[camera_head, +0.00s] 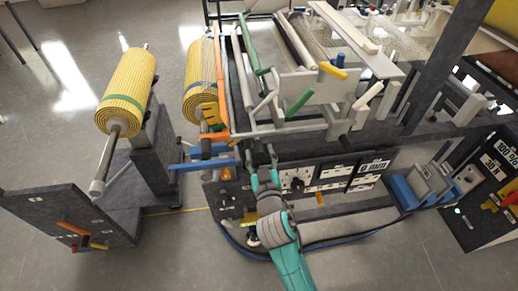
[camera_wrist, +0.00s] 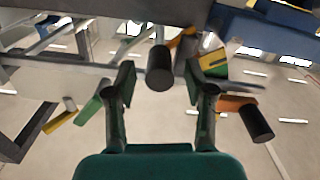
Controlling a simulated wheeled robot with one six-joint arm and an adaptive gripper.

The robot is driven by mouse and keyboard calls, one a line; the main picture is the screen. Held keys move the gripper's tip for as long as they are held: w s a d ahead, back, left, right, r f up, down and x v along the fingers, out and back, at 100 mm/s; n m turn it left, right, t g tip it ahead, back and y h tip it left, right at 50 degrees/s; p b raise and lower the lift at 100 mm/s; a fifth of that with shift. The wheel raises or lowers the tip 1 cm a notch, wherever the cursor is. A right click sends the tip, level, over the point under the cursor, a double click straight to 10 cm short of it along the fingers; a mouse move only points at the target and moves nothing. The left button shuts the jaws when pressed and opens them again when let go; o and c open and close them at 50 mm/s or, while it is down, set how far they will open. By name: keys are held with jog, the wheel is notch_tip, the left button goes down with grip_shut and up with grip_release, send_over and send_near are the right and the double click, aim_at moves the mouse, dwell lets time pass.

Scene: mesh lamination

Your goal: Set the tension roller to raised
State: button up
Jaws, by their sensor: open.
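My teal gripper (camera_head: 262,155) is in front of the machine's near side, below the long rail under the rollers. In the wrist view my gripper (camera_wrist: 160,85) has its two dark fingers spread apart. A black cylindrical grip (camera_wrist: 160,68) shows between the fingers, with a gap on both sides; I cannot tell how far beyond the fingertips it is. No label in view says which part is the tension roller or its lever. An orange lever with a black grip (camera_wrist: 256,123) is to the right in the wrist view.
Green (camera_head: 298,103) and yellow (camera_head: 333,71) handles stick out from the machine's side plate. A control panel (camera_head: 320,182) with knobs and labels lies beneath. Blue brackets (camera_head: 205,161) sit left of my gripper. Yellow mesh rolls (camera_head: 126,90) stand further left. Floor at the front is clear.

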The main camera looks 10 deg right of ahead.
jog(key=shift+w, duration=1.1)
